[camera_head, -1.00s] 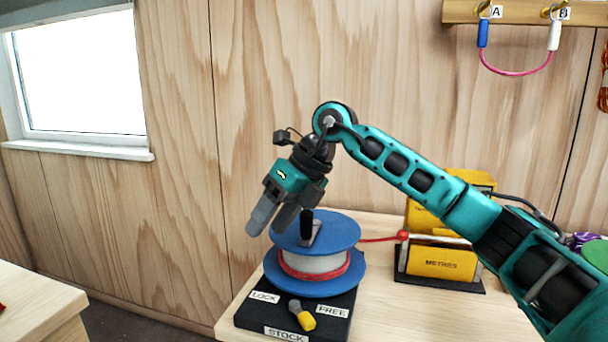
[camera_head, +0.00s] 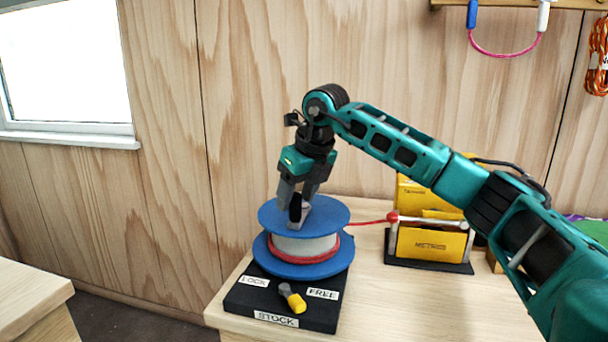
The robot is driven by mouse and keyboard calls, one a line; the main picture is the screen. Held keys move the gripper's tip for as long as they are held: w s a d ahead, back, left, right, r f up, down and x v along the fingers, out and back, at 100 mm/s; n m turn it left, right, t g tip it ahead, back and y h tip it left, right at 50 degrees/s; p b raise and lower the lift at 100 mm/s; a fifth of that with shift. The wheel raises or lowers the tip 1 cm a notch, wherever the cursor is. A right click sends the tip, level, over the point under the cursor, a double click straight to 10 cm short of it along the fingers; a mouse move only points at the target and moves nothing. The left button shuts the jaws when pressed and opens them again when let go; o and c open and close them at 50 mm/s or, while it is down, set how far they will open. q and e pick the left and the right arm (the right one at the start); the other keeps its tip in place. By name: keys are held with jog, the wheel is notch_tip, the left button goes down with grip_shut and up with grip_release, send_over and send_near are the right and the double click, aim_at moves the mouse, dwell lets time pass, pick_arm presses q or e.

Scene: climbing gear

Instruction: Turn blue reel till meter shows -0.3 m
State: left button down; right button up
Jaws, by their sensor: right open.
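The blue reel (camera_head: 335,214) stands on a black base (camera_head: 250,300) near the table's front left corner. Red cord is wound on its white core and runs right to the yellow meter (camera_head: 431,244), marked METRES; no reading can be made out. A black crank handle (camera_head: 295,208) stands up from the reel's top. My right gripper (camera_head: 299,203) points down over the reel, open, with its fingers around or beside the handle; which cannot be told. A yellow-tipped lever (camera_head: 293,298) on the base sits between the LOCK and FREE labels, its yellow end toward FREE. My left gripper is not in view.
A pink cord with blue and white ends (camera_head: 505,52) hangs on the wall at upper right, beside an orange rope coil (camera_head: 597,60). Another table (camera_head: 30,298) stands at lower left, across a gap. The tabletop (camera_head: 400,300) front of the meter is clear.

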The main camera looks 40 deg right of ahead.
jog(key=shift+x, duration=1.45)
jog(key=c, duration=1)
jog(key=shift+s+d, duration=0.4)
jog(key=shift+d, duration=0.1)
jog(key=shift+c, duration=0.2)
jog(key=d, duration=0.1)
jog(key=s+d, duration=0.1)
jog(key=d, duration=0.3)
jog(key=shift+s, duration=0.35)
jog(key=shift+w+d+p, duration=0.25)
jog(key=shift+d+p, duration=0.25)
jog(key=shift+d, duration=0.35)
